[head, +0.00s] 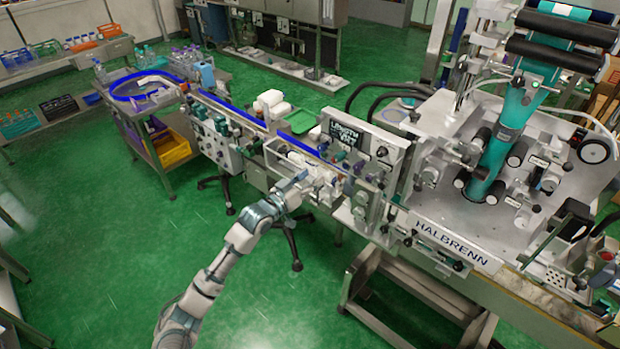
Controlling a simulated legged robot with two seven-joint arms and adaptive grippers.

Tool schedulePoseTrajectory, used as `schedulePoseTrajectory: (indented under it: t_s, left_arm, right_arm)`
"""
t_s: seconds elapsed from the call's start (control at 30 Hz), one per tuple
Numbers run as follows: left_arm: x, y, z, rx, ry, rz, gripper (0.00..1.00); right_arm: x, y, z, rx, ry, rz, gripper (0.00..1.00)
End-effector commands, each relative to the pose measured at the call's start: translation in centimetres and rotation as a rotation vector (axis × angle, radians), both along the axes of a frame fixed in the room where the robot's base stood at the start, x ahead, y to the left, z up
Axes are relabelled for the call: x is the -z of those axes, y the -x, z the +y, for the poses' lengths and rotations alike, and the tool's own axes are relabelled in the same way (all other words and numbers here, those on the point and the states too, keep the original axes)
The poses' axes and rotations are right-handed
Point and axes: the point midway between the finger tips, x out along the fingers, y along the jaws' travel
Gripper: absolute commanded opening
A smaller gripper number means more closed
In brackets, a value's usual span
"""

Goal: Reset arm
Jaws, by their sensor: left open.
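My left arm comes in from the bottom left and reaches up to the middle of the conveyor line. My left gripper (306,177) is open at the near side of the sleeve applicator's conveyor (235,113), close to small fittings there. The gap between its fingers is small in this view, and I cannot tell whether it touches any part. The sleeve applicator (455,240), marked HALBRENN, stands at the right with a teal film web (500,135) running over its rollers. My right gripper is not in view.
A control panel (350,138) stands just right of my left gripper. A green tray (301,121) and white containers (271,104) sit behind the conveyor. A cart with a yellow crate (173,152) stands at the left. The green floor (110,255) at the lower left is clear.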

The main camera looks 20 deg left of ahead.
Motion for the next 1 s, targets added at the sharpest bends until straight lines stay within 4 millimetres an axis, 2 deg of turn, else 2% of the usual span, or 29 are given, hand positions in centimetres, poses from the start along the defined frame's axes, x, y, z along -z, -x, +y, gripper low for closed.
schedulePoseTrajectory:
  t_s: [0.33, 0.4, 0.47, 0.57, 0.67, 0.7, 0.77, 0.8, 0.87, 0.9, 0.97, 1.0]
  left_arm:
    - [0.0, 0.0, 0.0, 0.000, 0.000, 0.000, 0.55]
    - [0.7, -0.1, 0.1, -0.005, -0.001, 0.008, 0.55]
    - [2.3, -0.4, 0.5, -0.018, -0.003, 0.028, 0.55]
    - [7.6, -1.1, 1.5, -0.057, -0.014, 0.094, 0.55]
    - [15.5, -1.2, 2.8, -0.109, -0.035, 0.191, 0.55]
    - [18.9, -0.9, 3.3, -0.129, -0.051, 0.233, 0.55]
    - [23.9, -0.1, 3.9, -0.157, -0.071, 0.296, 0.55]
    - [27.3, 0.6, 4.3, -0.172, -0.086, 0.338, 0.55]
    - [32.1, 2.0, 4.7, -0.192, -0.113, 0.401, 0.55]
    - [35.3, 3.2, 4.9, -0.203, -0.129, 0.443, 0.55]
    - [40.1, 5.2, 5.1, -0.217, -0.157, 0.508, 0.55]
    - [43.1, 6.7, 5.2, -0.222, -0.178, 0.549, 0.55]
  right_arm:
    - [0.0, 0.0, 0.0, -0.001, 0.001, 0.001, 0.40]
    - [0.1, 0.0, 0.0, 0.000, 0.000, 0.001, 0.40]
    - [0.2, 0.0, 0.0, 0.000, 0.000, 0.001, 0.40]
    - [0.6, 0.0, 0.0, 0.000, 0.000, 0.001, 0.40]
    - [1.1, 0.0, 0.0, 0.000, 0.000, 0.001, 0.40]
    - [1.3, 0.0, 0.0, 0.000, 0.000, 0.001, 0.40]
    - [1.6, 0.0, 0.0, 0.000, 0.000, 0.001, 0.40]
    - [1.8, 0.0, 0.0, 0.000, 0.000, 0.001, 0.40]
    - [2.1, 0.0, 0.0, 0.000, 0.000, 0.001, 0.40]
    - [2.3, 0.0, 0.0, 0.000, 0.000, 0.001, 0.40]
    - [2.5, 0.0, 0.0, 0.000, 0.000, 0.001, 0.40]
    - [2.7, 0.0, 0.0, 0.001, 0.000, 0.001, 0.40]
